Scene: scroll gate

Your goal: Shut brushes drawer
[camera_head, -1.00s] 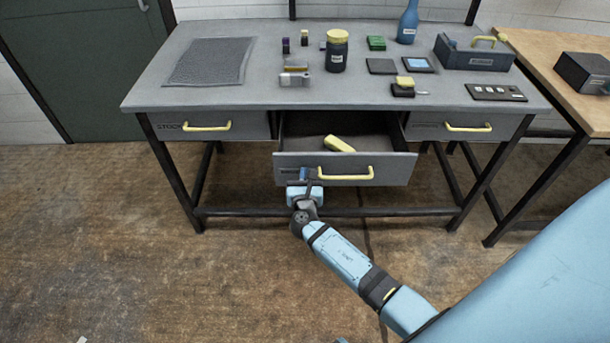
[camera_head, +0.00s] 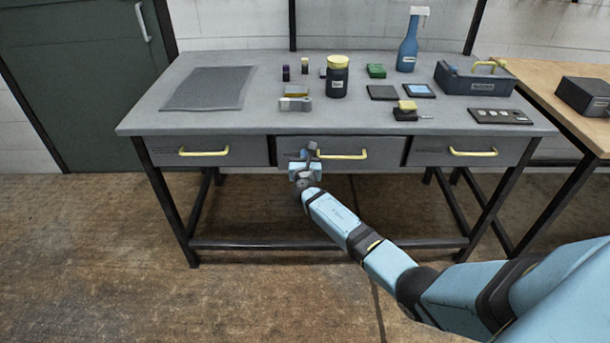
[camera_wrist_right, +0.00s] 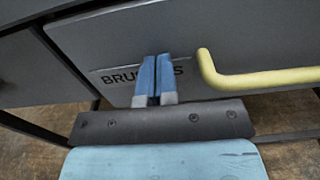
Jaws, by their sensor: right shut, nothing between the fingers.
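The brushes drawer (camera_head: 385,151) is the middle drawer of the grey workbench. My right gripper (camera_head: 306,153) is at the left part of this drawer's front, left of the handle. In the right wrist view, its blue fingers (camera_wrist_right: 157,80) are together and empty, against or very close to the drawer front, over the label "BRUSHES" (camera_wrist_right: 118,76). The yellow handle (camera_wrist_right: 255,80) is to the right of the fingers, apart from them. My left gripper is not in view.
The left drawer (camera_head: 240,151) and right drawer (camera_head: 425,151) look shut. The benchtop (camera_head: 275,75) holds a mat, jars, a blue spray bottle (camera_head: 409,45) and a dark tote (camera_head: 475,80). A wooden table (camera_head: 545,85) stands at the right. The floor in front is clear.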

